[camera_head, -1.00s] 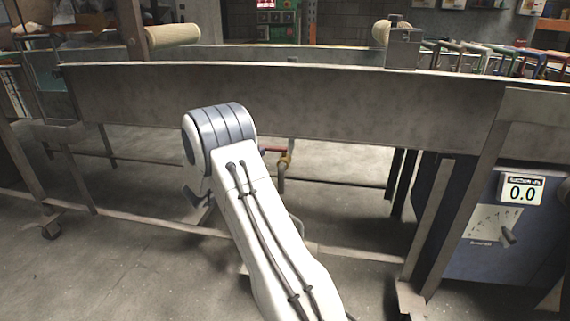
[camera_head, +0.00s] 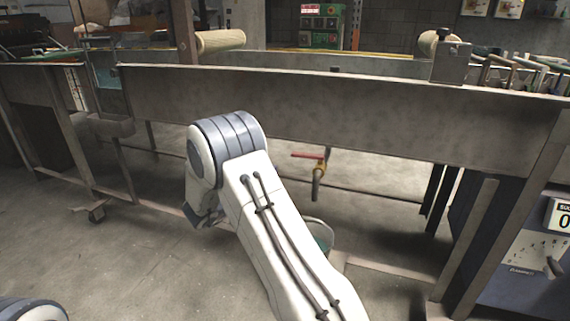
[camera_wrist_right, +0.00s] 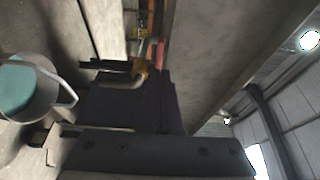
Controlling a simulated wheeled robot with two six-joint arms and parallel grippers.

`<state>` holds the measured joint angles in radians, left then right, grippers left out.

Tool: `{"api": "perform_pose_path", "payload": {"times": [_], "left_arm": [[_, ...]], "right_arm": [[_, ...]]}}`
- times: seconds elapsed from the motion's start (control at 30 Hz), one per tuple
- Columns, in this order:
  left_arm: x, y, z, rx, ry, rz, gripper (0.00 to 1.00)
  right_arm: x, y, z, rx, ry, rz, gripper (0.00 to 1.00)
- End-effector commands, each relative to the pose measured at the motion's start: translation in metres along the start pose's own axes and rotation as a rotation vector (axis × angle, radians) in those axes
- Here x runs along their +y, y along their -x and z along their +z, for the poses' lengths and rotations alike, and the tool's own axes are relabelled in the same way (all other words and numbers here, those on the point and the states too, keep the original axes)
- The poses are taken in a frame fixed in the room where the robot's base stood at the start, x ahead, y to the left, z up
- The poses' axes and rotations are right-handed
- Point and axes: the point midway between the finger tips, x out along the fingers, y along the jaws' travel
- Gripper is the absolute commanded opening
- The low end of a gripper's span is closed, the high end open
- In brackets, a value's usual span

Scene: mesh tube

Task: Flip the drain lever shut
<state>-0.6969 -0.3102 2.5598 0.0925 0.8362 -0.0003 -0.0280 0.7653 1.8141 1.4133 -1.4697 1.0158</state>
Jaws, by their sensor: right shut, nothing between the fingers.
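The drain lever (camera_head: 307,155) is red and points left, about level, from a brass valve (camera_head: 321,165) under the metal trough. A short outlet pipe (camera_head: 316,187) hangs from the valve. My right gripper (camera_head: 205,216) is low behind my right arm, left of and apart from the lever; mostly hidden there, it is shut and empty. In the right wrist view, the brass valve (camera_wrist_right: 141,68) and red lever (camera_wrist_right: 155,52) show at upper middle, above the dark gripper body. My left gripper is out of view.
The metal trough (camera_head: 390,125) spans above the valve. A bucket (camera_head: 322,236) stands below, partly hidden by my arm; its teal inside shows in the right wrist view (camera_wrist_right: 22,90). A blue cabinet (camera_head: 510,285) is at right. Floor is clear at left.

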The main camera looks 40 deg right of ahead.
Motion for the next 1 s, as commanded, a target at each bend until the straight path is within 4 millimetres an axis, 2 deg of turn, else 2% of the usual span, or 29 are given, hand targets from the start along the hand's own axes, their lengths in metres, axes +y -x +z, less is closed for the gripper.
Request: {"api": "perform_pose_path", "payload": {"times": [0.1, 0.27, 0.83, 0.93, 1.0], "left_arm": [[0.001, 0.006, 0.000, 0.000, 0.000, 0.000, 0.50], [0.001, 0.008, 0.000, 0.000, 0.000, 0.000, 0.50], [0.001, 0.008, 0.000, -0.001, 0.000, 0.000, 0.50], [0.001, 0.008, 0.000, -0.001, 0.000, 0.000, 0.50], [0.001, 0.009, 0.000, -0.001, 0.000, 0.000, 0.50]], "right_arm": [[-0.001, 0.017, 0.006, -0.001, 0.001, -0.001, 0.00], [0.000, 0.028, 0.010, 0.002, 0.000, -0.001, 0.00], [0.000, 0.031, 0.012, -0.002, 0.001, 0.001, 0.00], [-0.003, 0.038, 0.022, -0.060, 0.014, 0.022, 0.00], [-0.007, 0.051, 0.041, -0.171, 0.044, 0.060, 0.00]]}}
